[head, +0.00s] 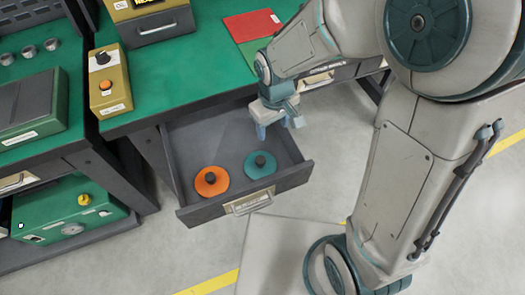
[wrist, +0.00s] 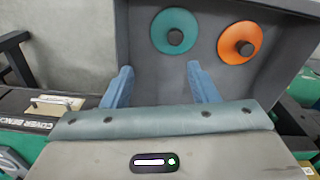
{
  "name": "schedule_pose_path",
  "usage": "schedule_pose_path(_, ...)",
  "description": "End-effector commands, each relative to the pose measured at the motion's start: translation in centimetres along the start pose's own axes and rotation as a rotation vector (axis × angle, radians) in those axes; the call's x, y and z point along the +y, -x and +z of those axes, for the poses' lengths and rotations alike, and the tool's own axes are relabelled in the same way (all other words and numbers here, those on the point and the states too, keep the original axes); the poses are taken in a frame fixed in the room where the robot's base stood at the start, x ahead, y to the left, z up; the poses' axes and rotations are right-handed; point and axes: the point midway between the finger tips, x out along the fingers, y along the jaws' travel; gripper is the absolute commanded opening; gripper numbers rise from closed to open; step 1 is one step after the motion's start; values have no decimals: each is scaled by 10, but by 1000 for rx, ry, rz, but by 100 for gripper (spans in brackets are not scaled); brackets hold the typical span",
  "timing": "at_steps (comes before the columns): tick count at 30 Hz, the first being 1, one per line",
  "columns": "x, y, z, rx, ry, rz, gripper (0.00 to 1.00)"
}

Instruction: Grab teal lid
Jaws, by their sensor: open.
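The teal lid (head: 254,166) is a round disc with a dark knob. It lies on the right side of the open drawer's floor (head: 218,143). It also shows in the wrist view (wrist: 172,45), beyond my fingers at the top middle. The orange lid (head: 211,183), also with a dark knob, lies to its left in the head view and shows to its right in the wrist view (wrist: 240,43). My gripper (head: 275,131) is open and empty above the back right of the drawer, apart from the teal lid. Its two blue fingers (wrist: 163,85) point toward the drawer.
The drawer's front panel has a pale handle (head: 249,203). The green workbench (head: 190,70) stands above and behind the drawer. On it are a yellow control box (head: 109,80) and a red mat (head: 251,26). The drawer floor around the lids is clear.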

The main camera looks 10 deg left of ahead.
Motion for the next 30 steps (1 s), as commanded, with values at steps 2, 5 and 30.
schedule_pose_path(2,-14,-20,-8,-18,54,-9,54)
schedule_pose_path(5,-24,-32,-14,-25,95,-15,54)
schedule_pose_path(30,-30,-134,-14,-32,112,-19,54)
